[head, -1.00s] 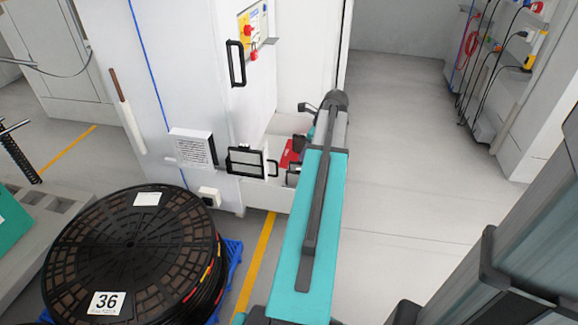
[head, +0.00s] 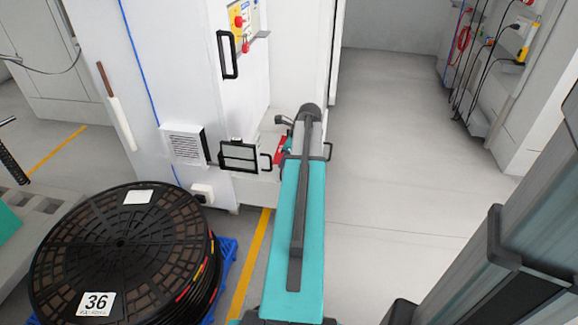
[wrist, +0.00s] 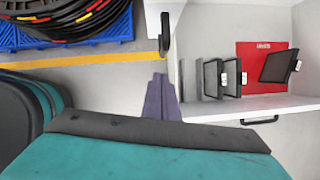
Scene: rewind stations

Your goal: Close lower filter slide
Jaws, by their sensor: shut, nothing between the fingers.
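The lower filter slide seems to be the pulled-out white tray (wrist: 290,103), with several dark framed filters (wrist: 228,77) and a red card (wrist: 262,67) inside. Its front edge has a black bar handle (wrist: 245,121); what looks like the same handle (head: 328,151) shows just right of my arm in the head view. My gripper (wrist: 160,80) is shut and empty, left of the tray in the wrist view and apart from that handle. A black handle (wrist: 165,35) on a white part is just beyond its tips. In the head view my arm hides the gripper and part of the tray.
The white cabinet (head: 175,70) carries a black upright handle (head: 228,55) and a black-framed panel (head: 238,156). A large cable reel (head: 120,250) stands on a blue pallet (head: 229,255) at left. The grey floor (head: 390,130) to the right is clear.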

